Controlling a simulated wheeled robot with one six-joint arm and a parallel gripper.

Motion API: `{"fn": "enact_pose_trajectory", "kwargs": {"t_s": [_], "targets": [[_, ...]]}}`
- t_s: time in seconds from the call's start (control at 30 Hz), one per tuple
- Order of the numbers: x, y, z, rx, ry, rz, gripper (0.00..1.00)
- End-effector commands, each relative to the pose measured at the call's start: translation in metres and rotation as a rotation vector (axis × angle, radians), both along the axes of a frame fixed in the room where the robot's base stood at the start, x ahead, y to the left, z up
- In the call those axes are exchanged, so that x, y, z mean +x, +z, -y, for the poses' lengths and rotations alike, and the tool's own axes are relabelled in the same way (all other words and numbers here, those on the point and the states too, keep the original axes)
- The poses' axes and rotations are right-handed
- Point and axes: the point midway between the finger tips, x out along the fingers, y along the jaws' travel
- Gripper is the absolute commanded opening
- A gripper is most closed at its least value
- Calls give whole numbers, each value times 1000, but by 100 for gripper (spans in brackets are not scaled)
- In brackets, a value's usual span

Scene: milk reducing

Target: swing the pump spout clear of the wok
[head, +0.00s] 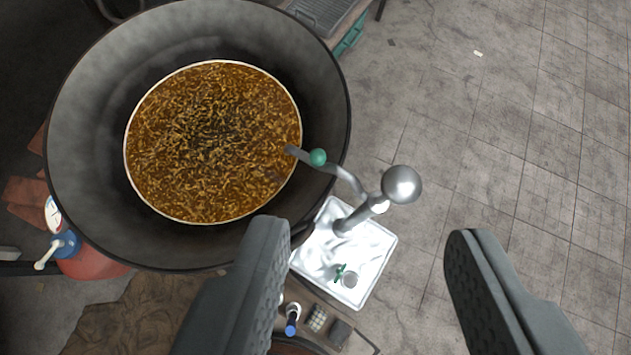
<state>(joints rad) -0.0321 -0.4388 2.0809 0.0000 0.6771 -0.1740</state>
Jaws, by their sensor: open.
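The large dark wok (90,130) fills the upper left of the head view, with a brown, flecked liquid (212,140) in it. The pump spout (345,177) is a bent grey metal tube with a green ball (318,157) near its end. Its tip reaches over the wok's right rim, above the edge of the liquid. The spout joins a metal post with a round silver knob (402,184) on top. My gripper (365,240) is open and empty, its two dark fingers wide apart in the lower part of the view. The post and knob show beyond the gap between them.
A shiny metal tray or can top (375,245) lies under the pump. A red vessel with a blue valve (66,244) is at the lower left. Small items, one with a blue end (291,327), lie below. Tiled floor (520,130) at the right is mostly clear.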

Motion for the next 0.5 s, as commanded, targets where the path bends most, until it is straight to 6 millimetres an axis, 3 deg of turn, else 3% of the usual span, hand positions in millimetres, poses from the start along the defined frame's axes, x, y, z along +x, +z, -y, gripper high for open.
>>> {"fn": "enact_pose_trajectory", "kwargs": {"t_s": [0.5], "targets": [[86, -57, -13, -73, 97, -392, 45]]}}
